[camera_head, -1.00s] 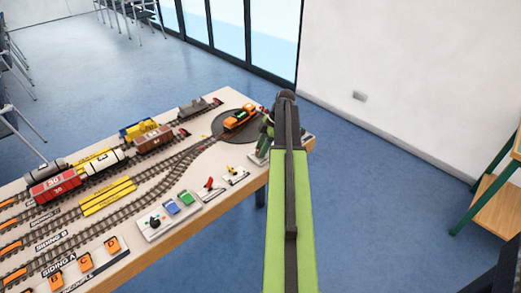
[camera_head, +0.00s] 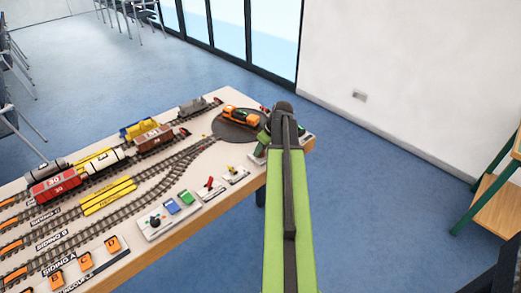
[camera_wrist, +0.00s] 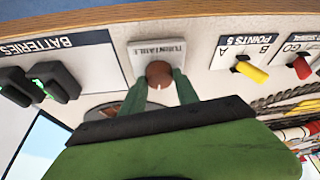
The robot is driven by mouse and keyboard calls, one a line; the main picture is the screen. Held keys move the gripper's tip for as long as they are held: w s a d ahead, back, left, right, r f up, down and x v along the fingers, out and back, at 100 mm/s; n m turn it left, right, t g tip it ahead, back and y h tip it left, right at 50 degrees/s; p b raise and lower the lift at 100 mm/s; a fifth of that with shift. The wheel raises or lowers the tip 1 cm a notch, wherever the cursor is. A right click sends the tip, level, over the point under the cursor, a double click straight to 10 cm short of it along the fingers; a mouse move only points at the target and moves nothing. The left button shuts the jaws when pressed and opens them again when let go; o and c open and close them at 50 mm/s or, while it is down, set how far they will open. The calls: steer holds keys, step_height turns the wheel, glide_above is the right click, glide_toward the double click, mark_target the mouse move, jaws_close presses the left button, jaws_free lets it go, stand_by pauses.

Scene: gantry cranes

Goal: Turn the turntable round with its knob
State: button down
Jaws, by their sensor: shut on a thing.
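The turntable (camera_head: 226,131) is a dark round disc at the far right end of the layout table. An orange locomotive (camera_head: 241,115) sits on it, its nose pointing right and slightly towards me. In the wrist view a round brown knob (camera_wrist: 158,71) with a pale mark stands on a white plate labelled TURNTABLE (camera_wrist: 143,53). My gripper (camera_wrist: 159,78) is shut on this knob, one green finger on each side. In the head view my gripper (camera_head: 262,148) is at the table's right end beside the turntable, and it hides the knob.
In the wrist view a black battery holder (camera_wrist: 52,82) stands left of the knob, and a yellow points lever (camera_wrist: 250,71) and a red lever (camera_wrist: 300,66) stand right of it. In the head view tracks with wagons (camera_head: 55,184) fill the table's left.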

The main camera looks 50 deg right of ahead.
steer(key=m+h, duration=0.1)
steer(key=m, duration=0.2)
steer(key=m+h, duration=0.1)
steer(key=m, duration=0.2)
steer(key=shift+a, duration=0.2)
steer(key=shift+m+g, duration=0.3)
stand_by(0.4)
steer(key=c, duration=0.9)
jaws_free()
steer(key=shift+r, duration=0.1)
steer(key=p+v, duration=1)
steer(key=v, duration=0.1)
steer(key=p+v, duration=0.6)
steer(key=shift+a, duration=0.35)
